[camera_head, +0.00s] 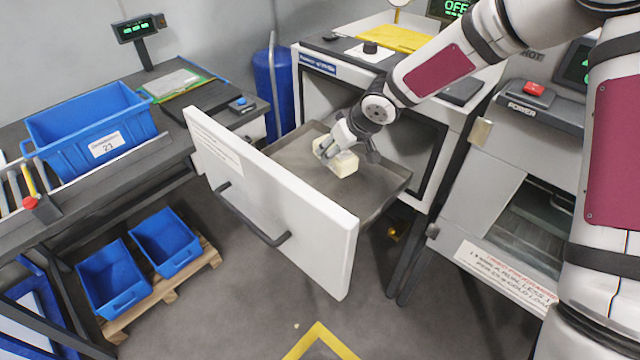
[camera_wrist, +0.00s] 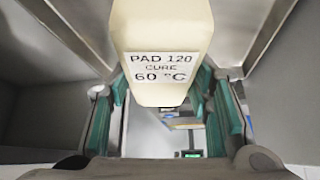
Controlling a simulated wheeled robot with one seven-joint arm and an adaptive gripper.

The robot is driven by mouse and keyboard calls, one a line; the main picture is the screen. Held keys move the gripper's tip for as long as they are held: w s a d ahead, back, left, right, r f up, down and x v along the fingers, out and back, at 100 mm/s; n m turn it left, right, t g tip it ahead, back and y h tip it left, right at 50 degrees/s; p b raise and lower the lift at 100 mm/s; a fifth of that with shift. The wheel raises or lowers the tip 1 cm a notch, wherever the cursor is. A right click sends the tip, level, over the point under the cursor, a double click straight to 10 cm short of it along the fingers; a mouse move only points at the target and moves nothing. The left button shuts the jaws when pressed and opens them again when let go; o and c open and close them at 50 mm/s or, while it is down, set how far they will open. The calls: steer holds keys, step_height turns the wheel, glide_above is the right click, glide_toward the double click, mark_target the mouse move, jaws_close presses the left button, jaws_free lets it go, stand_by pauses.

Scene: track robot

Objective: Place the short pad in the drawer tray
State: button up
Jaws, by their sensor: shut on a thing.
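The short pad (camera_head: 344,163) is a cream block held by my gripper (camera_head: 338,152) over the open drawer tray (camera_head: 385,184). In the wrist view the pad (camera_wrist: 160,30) fills the upper middle and carries a label reading "PAD 120 CURE 60 °C". My gripper's green-lined fingers (camera_wrist: 168,108) stand on both sides of it, shut on it. The tray is grey metal behind a white drawer front (camera_head: 270,205) with a dark handle. I cannot tell whether the pad touches the tray floor. The visible tray floor is otherwise empty.
A workbench with a blue bin (camera_head: 90,128) stands at the left. Two blue crates (camera_head: 165,243) sit on a pallet below. A blue cylinder (camera_head: 273,85) stands behind the drawer. A machine with a red power button (camera_head: 534,89) is at the right. Floor before the drawer is clear.

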steer(key=w+a+f+n+g+y+b, duration=0.1)
steer(key=a+f+n+b, duration=0.15)
steer(key=a, duration=0.35)
step_height(320, 180, down, 9)
steer(key=shift+w+d+r+b, duration=0.1)
steer(key=shift+w+r+b, duration=0.05)
steer(key=shift+b, duration=0.55)
steer(key=o, duration=1.1)
